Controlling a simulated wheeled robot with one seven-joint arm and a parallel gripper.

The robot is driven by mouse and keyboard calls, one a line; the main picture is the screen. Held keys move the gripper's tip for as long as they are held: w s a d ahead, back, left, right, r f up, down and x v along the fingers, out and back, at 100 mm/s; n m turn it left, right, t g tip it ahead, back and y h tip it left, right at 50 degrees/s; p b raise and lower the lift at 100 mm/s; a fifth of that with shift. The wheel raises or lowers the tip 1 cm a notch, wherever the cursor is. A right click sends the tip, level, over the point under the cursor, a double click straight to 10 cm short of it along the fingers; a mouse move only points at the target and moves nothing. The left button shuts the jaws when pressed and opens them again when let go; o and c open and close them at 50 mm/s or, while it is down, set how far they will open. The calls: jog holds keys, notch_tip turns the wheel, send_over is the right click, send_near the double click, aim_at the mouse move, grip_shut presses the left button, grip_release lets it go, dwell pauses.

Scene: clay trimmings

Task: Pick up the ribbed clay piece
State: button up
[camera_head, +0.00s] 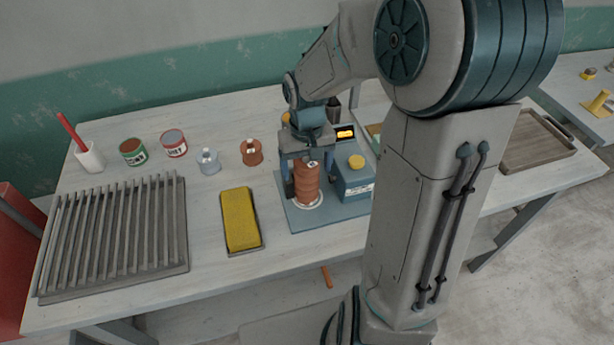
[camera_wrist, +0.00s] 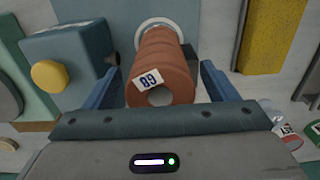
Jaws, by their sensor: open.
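The ribbed clay piece (camera_head: 307,183) is a reddish-brown, upright ribbed cylinder on a white round plate (camera_head: 308,201) of the blue-grey device. In the wrist view the clay piece (camera_wrist: 162,68) shows a hole in its near end and a white tag (camera_wrist: 149,80) with dark marks. My gripper (camera_head: 304,182) is above and around the piece, pointing down. In the wrist view the fingers of my gripper (camera_wrist: 161,85) stand open, one on each side of the piece, with a gap visible at each side.
The blue device body (camera_head: 354,182) with a yellow knob stands close to the right. A yellow block (camera_head: 240,218) lies to the left. A slatted rack (camera_head: 115,238) fills the table's left end. Cans (camera_head: 174,143), a small brown item (camera_head: 251,151) and a white cup (camera_head: 89,156) stand behind.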

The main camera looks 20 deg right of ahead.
jog(key=shift+f, duration=0.25)
jog(key=c, duration=1.6)
jog(key=shift+r, duration=0.1)
jog(key=shift+s+r, duration=0.1)
